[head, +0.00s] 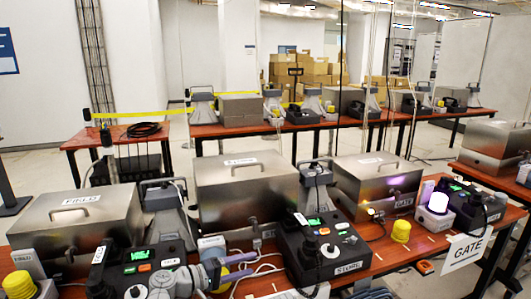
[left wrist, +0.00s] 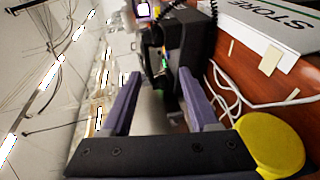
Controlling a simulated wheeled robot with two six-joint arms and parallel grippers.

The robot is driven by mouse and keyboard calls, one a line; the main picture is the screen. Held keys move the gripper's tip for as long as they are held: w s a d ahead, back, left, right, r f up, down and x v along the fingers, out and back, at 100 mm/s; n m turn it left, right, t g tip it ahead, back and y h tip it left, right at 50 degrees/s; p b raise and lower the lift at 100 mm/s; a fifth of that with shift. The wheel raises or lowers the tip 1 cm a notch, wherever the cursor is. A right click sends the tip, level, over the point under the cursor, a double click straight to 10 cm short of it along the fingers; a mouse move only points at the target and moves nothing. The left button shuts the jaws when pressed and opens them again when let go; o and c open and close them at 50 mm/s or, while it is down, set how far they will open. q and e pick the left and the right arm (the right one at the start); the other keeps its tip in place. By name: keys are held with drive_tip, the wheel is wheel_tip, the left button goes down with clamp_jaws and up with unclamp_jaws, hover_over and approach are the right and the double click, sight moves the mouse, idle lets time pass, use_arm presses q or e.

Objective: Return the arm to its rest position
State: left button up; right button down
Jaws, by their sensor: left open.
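My left gripper (head: 242,266) reaches in low at the centre-left, between the FIELD phone and the STORE phone. In the left wrist view its two purple fingers (left wrist: 158,76) stand wide apart with nothing held between them. The black STORE phone (head: 293,244), with its green display lit, stands to the right of the gripper. The black FIELD phone (head: 112,268) stands to its left, also with a green display. The GATE phone (head: 470,208) is farther right, beside a lit lamp (head: 438,203). My right gripper does not show.
A yellow domed button (left wrist: 270,145) is close beside the gripper, with white cables (left wrist: 235,103) near it. Metal cases (head: 248,188) stand behind the phones. Another yellow button (head: 401,231) and the GATE sign (head: 466,250) are to the right. A second table (head: 290,126) stands behind.

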use_arm(q)
drive_tip(key=s+d+f+m+g+y+p, duration=0.2)
drive_tip(key=s+d+m+g+y+p, duration=0.4)
drive_tip(key=s+p, duration=0.4)
drive_tip(key=s+a+r+m+g+y+p, duration=0.2)
drive_tip(key=s+a+y+p, duration=0.4)
drive_tip(key=y+p, duration=0.3)
drive_tip(key=shift+s+a+r+m+g, duration=0.15)
drive_tip(key=shift+s+r+m+g, duration=0.25)
drive_tip(key=shift+s+r+m, duration=0.3)
